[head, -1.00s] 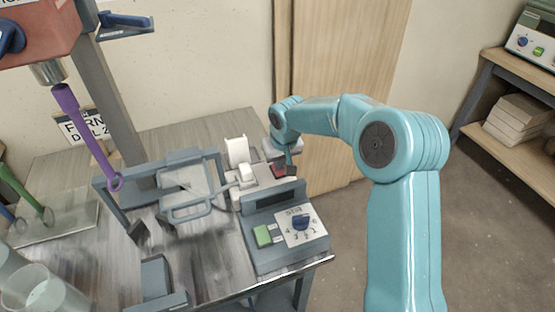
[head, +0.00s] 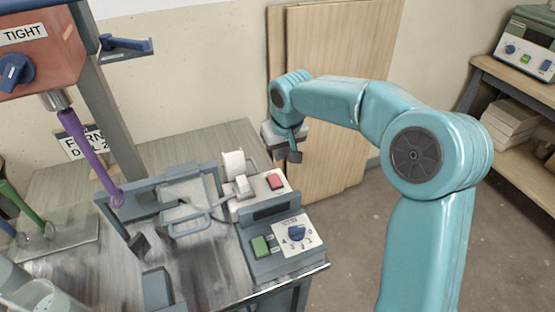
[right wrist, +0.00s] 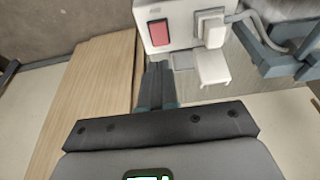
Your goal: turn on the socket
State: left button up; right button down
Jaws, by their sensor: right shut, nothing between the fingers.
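The socket is a white box (head: 256,204) on the bench with a red rocker switch (head: 276,181) on its top and a white plug (head: 242,185) in it. In the right wrist view the red switch (right wrist: 158,33) and the plug (right wrist: 211,28) face the camera. My right gripper (head: 295,156) is shut and empty, above and behind the switch, apart from it. Its fingers (right wrist: 157,85) show below the socket box in the right wrist view. Whether the switch is on cannot be told. My left gripper is not in view.
A grey control unit (head: 286,245) with a green button and blue dial stands in front of the socket. A grey guard frame (head: 160,208) and a stand with a purple stirrer (head: 88,150) are to the left. Wooden boards (head: 325,110) lean behind my right gripper.

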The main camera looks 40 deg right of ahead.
aim_at(273, 175)
jog(key=shift+s+r, duration=0.2)
jog(key=shift+r, duration=0.45)
jog(key=shift+w+d+r+t+b, duration=0.1)
jog(key=shift+w+r+t+b, duration=0.15)
jog(key=shift+w+t+b, duration=0.4)
jog(key=shift+s+f+g, duration=0.1)
jog(key=shift+s+g, duration=0.05)
jog(key=shift+g, duration=0.1)
jog(key=x, duration=0.4)
jog(key=b+x, duration=0.1)
jog(key=x, duration=0.8)
jog(key=shift+s+d+f, duration=0.1)
jog(key=shift+s+f, duration=0.05)
jog(key=shift+f, duration=0.35)
